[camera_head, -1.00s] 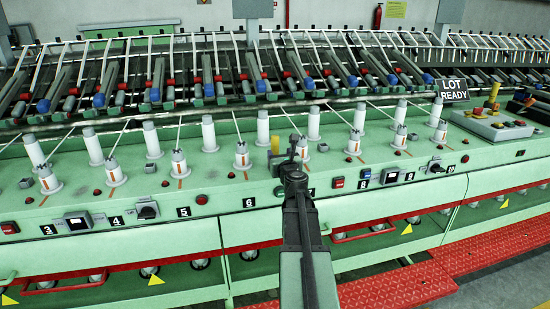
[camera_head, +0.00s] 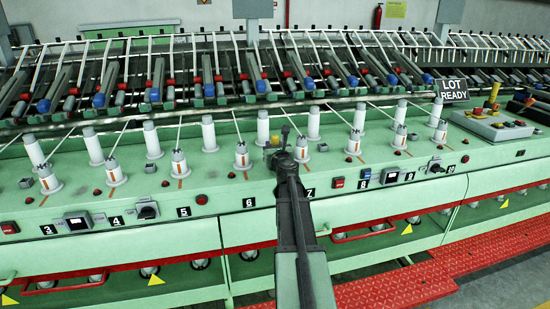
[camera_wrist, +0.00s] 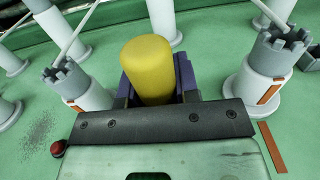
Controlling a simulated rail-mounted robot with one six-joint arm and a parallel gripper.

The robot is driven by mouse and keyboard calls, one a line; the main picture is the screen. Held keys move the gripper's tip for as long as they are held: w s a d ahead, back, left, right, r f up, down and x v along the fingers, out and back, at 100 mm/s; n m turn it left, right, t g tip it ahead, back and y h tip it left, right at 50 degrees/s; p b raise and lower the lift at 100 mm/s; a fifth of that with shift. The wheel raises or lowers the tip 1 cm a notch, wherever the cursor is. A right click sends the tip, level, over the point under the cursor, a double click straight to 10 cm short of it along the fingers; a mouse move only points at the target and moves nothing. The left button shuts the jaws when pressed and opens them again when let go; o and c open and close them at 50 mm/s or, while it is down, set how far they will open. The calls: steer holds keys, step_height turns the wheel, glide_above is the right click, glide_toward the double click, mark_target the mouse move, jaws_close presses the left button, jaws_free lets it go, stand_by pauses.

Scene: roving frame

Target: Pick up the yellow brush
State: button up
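The yellow brush (camera_wrist: 150,68) shows in the wrist view as an upright, rounded yellow block. It stands between the dark purple fingers of my gripper (camera_wrist: 155,92), one finger close on each side. I cannot tell whether the fingers press on it, and its lower part is hidden by my gripper's dark front edge. In the head view my gripper (camera_head: 283,145) is over the green machine top, above the number 7 label, and covers most of the brush.
White bobbins on grey-capped posts stand close on both sides, one left (camera_wrist: 75,82) and one right (camera_wrist: 262,75). A red button (camera_wrist: 58,149) lies at lower left. The green machine top (camera_head: 330,165) has more posts, switches and a "LOT READY" sign (camera_head: 454,89).

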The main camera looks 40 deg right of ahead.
steer(key=shift+c, duration=1.2)
step_height(320, 180, up, 20)
steer(key=p, duration=2)
